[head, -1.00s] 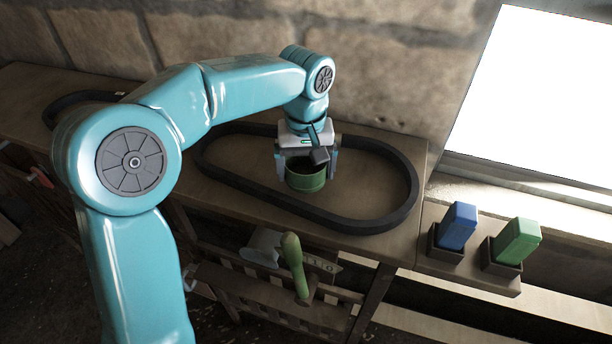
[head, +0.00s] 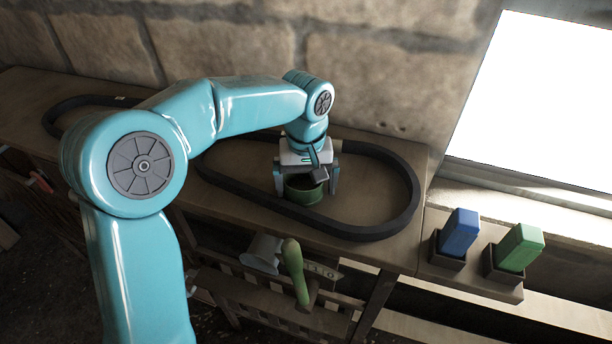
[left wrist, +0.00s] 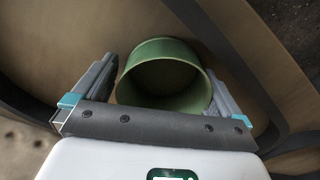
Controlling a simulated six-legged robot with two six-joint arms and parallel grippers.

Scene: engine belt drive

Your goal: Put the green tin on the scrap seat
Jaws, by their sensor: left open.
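The green tin (head: 304,193) is an open-topped cylinder, upright on the bench inside the right-hand black belt loop. My left gripper (head: 306,188) points down over it, with one finger on each side of the tin. In the left wrist view the tin (left wrist: 165,82) sits between the open fingers of my left gripper (left wrist: 165,85), and I look into its hollow inside. Slim gaps seem to show beside the tin, so it does not look clamped. I cannot pick out the scrap seat for certain. My right gripper is not in view.
The black belt (head: 392,165) rings the tin on the bench. A blue block (head: 459,232) and a green block (head: 520,248) stand in dark holders at the right. A green-handled tool (head: 294,268) hangs at the bench front. A stone wall (head: 370,80) rises behind.

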